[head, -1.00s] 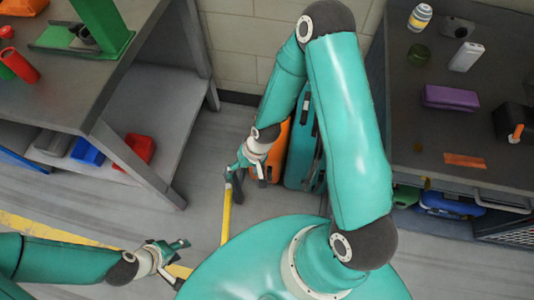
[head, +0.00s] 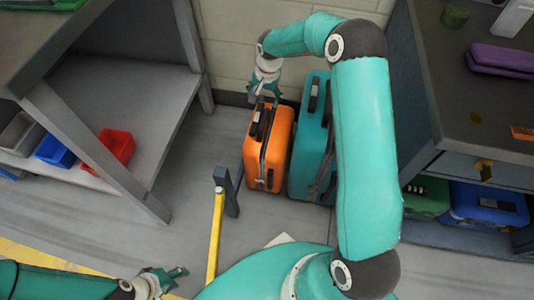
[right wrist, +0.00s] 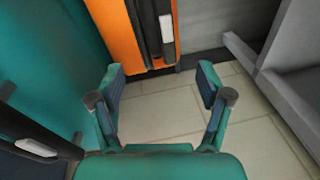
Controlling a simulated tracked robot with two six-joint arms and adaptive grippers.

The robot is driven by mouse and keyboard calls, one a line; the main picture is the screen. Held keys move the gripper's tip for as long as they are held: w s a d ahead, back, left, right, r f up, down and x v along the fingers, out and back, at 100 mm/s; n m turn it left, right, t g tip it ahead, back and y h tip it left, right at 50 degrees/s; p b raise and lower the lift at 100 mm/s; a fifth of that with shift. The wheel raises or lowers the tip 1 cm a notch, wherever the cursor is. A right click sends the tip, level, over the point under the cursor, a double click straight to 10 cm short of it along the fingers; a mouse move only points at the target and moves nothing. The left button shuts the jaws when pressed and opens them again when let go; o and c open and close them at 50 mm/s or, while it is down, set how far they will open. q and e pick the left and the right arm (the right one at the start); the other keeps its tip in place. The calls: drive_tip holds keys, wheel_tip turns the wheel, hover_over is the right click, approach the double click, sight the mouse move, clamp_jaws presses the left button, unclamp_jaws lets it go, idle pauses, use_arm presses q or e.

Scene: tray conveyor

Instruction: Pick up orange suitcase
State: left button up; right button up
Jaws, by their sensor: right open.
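The orange suitcase (head: 278,148) stands upright on the floor near the back wall, its dark handle on top. In the right wrist view the orange suitcase (right wrist: 116,38) is at the top, beyond the fingertips. My right gripper (head: 262,94) is at the suitcase's far upper end, near the handle. In the wrist view my right gripper (right wrist: 160,82) has its fingers spread with only floor between them. My left gripper (head: 180,282) is low at the left with fingers apart and empty, far from the suitcase, partly hidden by my body.
A teal suitcase (head: 310,150) stands close at the orange one's right. A yellow bar with a dark post (head: 216,225) is in front. A shelf unit (head: 165,130) is at left, a dark cabinet (head: 425,100) at right. Floor left of the suitcase is clear.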

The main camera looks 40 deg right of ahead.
sight(260, 116)
drive_tip(key=f, duration=0.2)
drive_tip(key=w+f+b, duration=0.1)
drive_tip(key=f, duration=0.4)
drive_tip(key=shift+w+f, duration=0.15)
drive_tip(key=shift+f, duration=0.05)
drive_tip(key=f, duration=0.1)
drive_tip(key=f+b, duration=0.1)
drive_tip(key=f, duration=0.1)
drive_tip(key=f+b, duration=0.1)
drive_tip(key=f, duration=0.1)
drive_tip(key=shift+w+a, duration=0.2)
drive_tip(key=shift+w, duration=0.15)
clamp_jaws()
drive_tip(key=shift+w+r, duration=0.1)
